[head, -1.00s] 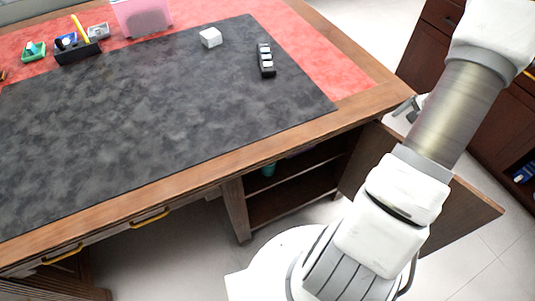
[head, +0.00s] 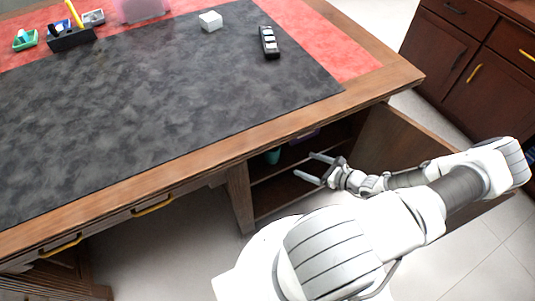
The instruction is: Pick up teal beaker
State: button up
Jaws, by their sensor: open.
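A small teal object, likely the teal beaker (head: 273,156), stands on the upper shelf inside the open desk cupboard, below the desktop edge. Its top is hidden by the desk. My gripper (head: 308,167) is in front of the cupboard opening, to the right of the teal object and apart from it. Its two fingers are spread and point left towards the opening, with nothing between them.
The cupboard door (head: 400,150) stands open on the right, close behind my arm. The desktop edge (head: 200,171) overhangs the opening. A purple item (head: 305,135) sits deeper on the shelf. A white cube (head: 210,21) and a dark remote-like object (head: 269,43) lie on the desk mat (head: 150,110).

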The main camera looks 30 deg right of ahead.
aim_at(279, 154)
jog(key=b+x, duration=0.3)
jog(key=x, duration=0.8)
jog(key=shift+w+a+f, duration=0.15)
jog(key=shift+w+f, duration=0.05)
jog(key=shift+a+b+x, duration=0.1)
jog(key=shift+b+x, duration=0.4)
jog(key=shift+x, duration=0.85)
jog(key=shift+a+b+x, duration=0.15)
jog(key=shift+b+x, duration=0.35)
jog(key=shift+x, duration=0.8)
jog(key=shift+r, duration=0.15)
jog(key=c, duration=1.5)
jog(key=shift+o, duration=0.2)
